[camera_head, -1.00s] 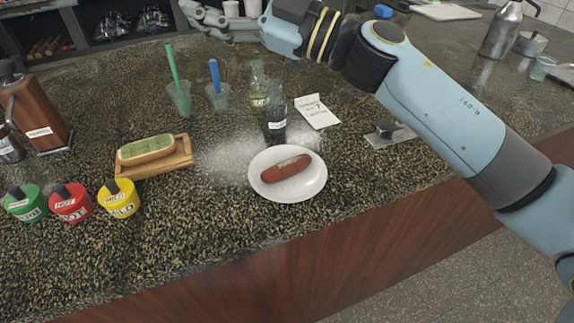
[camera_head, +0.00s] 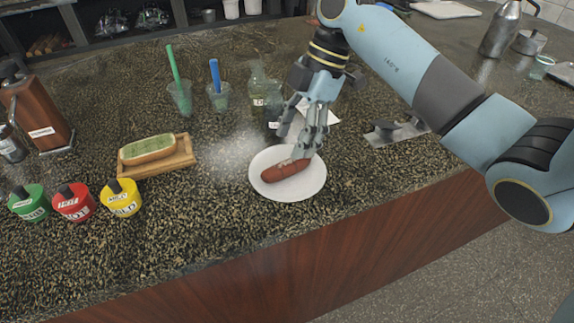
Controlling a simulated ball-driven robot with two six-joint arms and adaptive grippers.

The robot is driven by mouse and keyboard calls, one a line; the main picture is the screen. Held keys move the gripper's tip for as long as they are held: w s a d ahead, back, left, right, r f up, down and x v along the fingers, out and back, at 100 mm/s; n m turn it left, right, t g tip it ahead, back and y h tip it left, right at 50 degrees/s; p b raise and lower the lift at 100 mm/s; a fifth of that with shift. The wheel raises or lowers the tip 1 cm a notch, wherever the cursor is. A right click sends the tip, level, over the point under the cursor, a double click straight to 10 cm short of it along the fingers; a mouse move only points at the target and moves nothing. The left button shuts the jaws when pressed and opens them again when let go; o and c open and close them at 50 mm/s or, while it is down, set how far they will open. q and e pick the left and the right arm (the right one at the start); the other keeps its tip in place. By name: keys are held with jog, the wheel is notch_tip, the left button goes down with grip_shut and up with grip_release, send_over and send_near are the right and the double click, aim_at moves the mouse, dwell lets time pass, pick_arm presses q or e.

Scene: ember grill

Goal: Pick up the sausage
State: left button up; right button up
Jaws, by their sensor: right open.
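A red-brown sausage (camera_head: 283,171) lies on a white round plate (camera_head: 302,188) near the counter's front edge. My right gripper (camera_head: 302,150) points down over the right end of the sausage, with its fingers apart. The fingers hide part of that end. I cannot tell whether they touch the sausage. A bun (camera_head: 148,149) with green filling sits on a wooden tray (camera_head: 181,160) to the left. My left gripper is not in view.
Green, red and yellow sauce pots (camera_head: 122,199) stand at the front left. Two cups with green and blue sticks (camera_head: 218,93) and glass bottles (camera_head: 262,93) stand behind the plate. A flat metal tool (camera_head: 388,133) lies to the right.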

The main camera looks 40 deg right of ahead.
aim_at(289, 162)
jog(key=x, duration=0.3)
jog(key=p+x, duration=0.1)
jog(key=x, duration=0.1)
jog(key=shift+s+f, duration=0.25)
jog(key=shift+s, duration=0.1)
jog(key=shift+d, duration=0.1)
grip_shut()
